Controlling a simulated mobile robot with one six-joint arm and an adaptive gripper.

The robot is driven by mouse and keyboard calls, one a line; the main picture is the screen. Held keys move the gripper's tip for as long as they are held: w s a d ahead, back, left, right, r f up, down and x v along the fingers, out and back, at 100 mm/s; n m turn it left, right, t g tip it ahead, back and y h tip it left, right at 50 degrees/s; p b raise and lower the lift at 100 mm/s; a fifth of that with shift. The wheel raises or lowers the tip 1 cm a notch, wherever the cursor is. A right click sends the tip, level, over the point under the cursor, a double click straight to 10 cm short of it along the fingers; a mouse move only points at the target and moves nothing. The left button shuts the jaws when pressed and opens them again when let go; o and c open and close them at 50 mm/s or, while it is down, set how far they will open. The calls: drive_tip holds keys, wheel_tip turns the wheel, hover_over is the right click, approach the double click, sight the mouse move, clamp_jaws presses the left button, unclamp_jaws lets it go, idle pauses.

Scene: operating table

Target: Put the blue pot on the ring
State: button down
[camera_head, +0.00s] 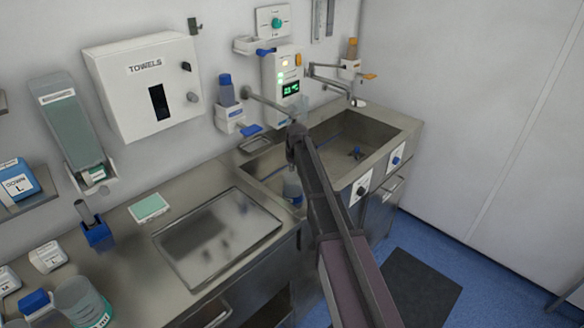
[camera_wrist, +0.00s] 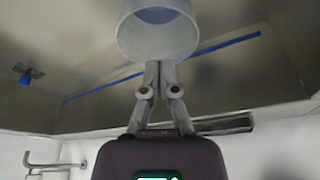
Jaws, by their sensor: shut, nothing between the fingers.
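A pale blue-grey round pot (camera_wrist: 158,42) is at the top middle of the wrist view, with bluish colour inside its rim. My gripper (camera_wrist: 158,66) is shut and empty, its fingertips at the pot's near rim; I cannot tell whether they touch it. In the head view a small blue-grey pot (camera_head: 292,191) shows in the left part of the sink, partly beside my arm. I cannot identify the ring in either view.
The steel sink (camera_head: 392,128) has a blue-handled fitting (camera_head: 356,153) inside. A steel tray (camera_head: 218,232) lies on the counter to the left. A tap (camera_head: 330,80) and wall dispenser (camera_head: 283,78) stand behind. A beaker (camera_head: 82,302) is at front left.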

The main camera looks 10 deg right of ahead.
drive_tip(key=shift+p+v, duration=0.7)
drive_tip(key=shift+v, duration=0.35)
drive_tip(key=s+r+g+p, duration=0.1)
drive_tip(key=s+r+p, duration=0.4)
drive_tip(key=s, duration=0.7)
drive_tip(key=s+r+m+g+p, duration=0.1)
drive_tip(key=s+r+p, duration=0.5)
drive_tip(key=s, duration=0.6)
drive_tip(key=s+d+r+g+p, duration=0.1)
drive_tip(key=s+r+p, duration=0.4)
drive_tip(key=s, duration=0.6)
drive_tip(key=shift+s+r+m+p, duration=0.3)
drive_tip(key=shift+s+p, duration=0.1)
drive_tip(key=shift+p, duration=0.3)
drive_tip(key=shift+d, duration=0.15)
